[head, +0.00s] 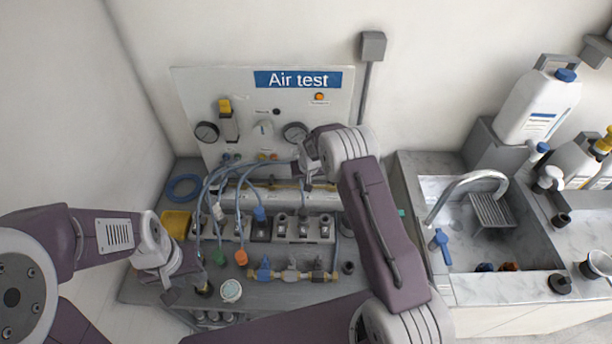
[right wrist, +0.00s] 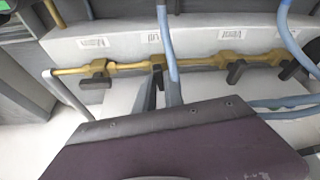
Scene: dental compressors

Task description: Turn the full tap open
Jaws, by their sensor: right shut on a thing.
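A brass pipe (right wrist: 120,68) with several black-handled taps runs along a pale panel in the right wrist view. Labels sit above the taps, too small to read, so I cannot tell which is the full tap. My right gripper (head: 307,184) is at this pipe in the head view, reaching down behind the test bench's front row. In the right wrist view its narrow fingers (right wrist: 163,92) are shut on a black tap handle (right wrist: 158,74), mostly hidden between them. My left gripper (head: 171,296) hangs at the bench's front left, away from the pipe; its jaws are unclear.
Blue hoses (right wrist: 166,45) cross close to the right fingers. The Air test panel (head: 252,109) with gauges stands behind. A sink (head: 470,250) is on the right.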

